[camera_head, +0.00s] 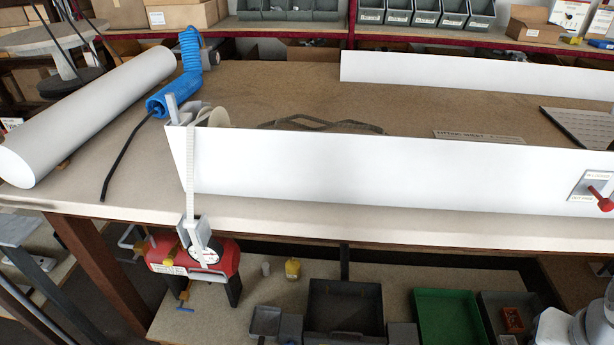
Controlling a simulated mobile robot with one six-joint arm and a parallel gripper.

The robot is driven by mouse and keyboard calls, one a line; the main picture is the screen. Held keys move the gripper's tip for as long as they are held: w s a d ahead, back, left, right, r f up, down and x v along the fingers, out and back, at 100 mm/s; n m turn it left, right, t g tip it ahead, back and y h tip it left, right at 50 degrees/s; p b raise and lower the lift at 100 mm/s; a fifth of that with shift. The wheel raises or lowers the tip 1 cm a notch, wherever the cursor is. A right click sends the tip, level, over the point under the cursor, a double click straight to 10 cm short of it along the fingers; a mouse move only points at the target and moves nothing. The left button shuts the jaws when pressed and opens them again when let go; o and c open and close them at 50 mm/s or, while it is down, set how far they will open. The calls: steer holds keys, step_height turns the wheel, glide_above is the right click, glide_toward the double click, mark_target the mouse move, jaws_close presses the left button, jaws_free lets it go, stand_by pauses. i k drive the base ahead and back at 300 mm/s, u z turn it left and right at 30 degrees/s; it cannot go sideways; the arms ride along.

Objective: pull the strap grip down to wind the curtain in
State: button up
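A pale strap (191,165) hangs down the front of the long white panel (390,170) near its left end, over the bench edge. At its lower end is the grey strap grip (192,232), with a round white badge carrying a red mark. It hangs just below the bench's front edge, in front of a red tool. A pale disc-like spool (215,117) shows partly behind the panel's left end. A large white roll (95,110), possibly the curtain, lies on the bench at left. My gripper is not in view; nothing visibly holds the grip.
A red-handled lever (604,202) sits on a plate at the panel's right. A second white panel (470,75) runs behind. A blue coiled hose (188,70) lies near the roll. Below the bench are the red tool (222,262), a black bin (345,306) and a green tray (448,318).

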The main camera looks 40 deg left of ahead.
mark_target(193, 275)
steer(key=u, duration=0.8)
steer(key=k, duration=0.8)
steer(key=u, duration=0.3)
steer(key=i, duration=0.5)
steer(key=u, duration=0.05)
